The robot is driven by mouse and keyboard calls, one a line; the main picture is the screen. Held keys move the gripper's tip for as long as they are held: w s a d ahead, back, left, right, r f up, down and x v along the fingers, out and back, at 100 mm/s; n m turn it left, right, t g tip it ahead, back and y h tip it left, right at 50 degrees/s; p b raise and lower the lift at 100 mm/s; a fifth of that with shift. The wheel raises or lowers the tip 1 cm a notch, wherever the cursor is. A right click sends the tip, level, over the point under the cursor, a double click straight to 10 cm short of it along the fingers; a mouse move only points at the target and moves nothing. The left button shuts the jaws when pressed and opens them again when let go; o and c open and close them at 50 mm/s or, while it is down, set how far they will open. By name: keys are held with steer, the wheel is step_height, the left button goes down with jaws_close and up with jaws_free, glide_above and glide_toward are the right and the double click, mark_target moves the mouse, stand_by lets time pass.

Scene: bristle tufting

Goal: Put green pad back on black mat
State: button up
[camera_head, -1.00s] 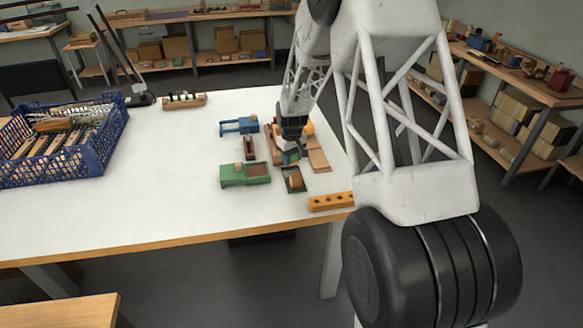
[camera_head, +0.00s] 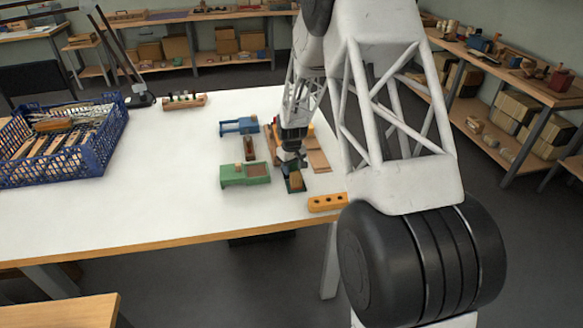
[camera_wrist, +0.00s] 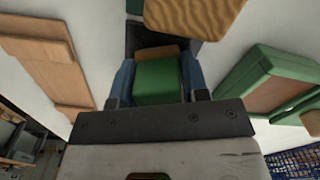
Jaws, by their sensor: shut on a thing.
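The green pad (camera_wrist: 157,82) sits between the two blue-sided fingers of my gripper (camera_wrist: 158,90) in the wrist view, with a brown strip along its far edge. The gripper is shut on it. The black mat (camera_wrist: 140,42) shows as a dark patch just beyond and beneath the pad; I cannot tell whether they touch. In the head view my gripper (camera_head: 291,160) is low over the table beside a small dark mat (camera_head: 301,188), and the pad is mostly hidden by it. A tan wooden block (camera_wrist: 195,14) lies just past the mat.
A green fixture (camera_head: 243,174) stands left of the gripper and a blue fixture (camera_head: 239,127) is farther back. Wooden boards (camera_wrist: 45,55) lie on the other side. An orange block with holes (camera_head: 328,202) is near the table's edge. A blue crate (camera_head: 105,150) stands far left.

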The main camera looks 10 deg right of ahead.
steer(key=shift+f, duration=0.1)
steer(key=o, duration=1)
steer(key=shift+c, duration=0.2)
step_height(320, 180, up, 12)
steer(key=shift+r, duration=0.1)
stand_by(0.7)
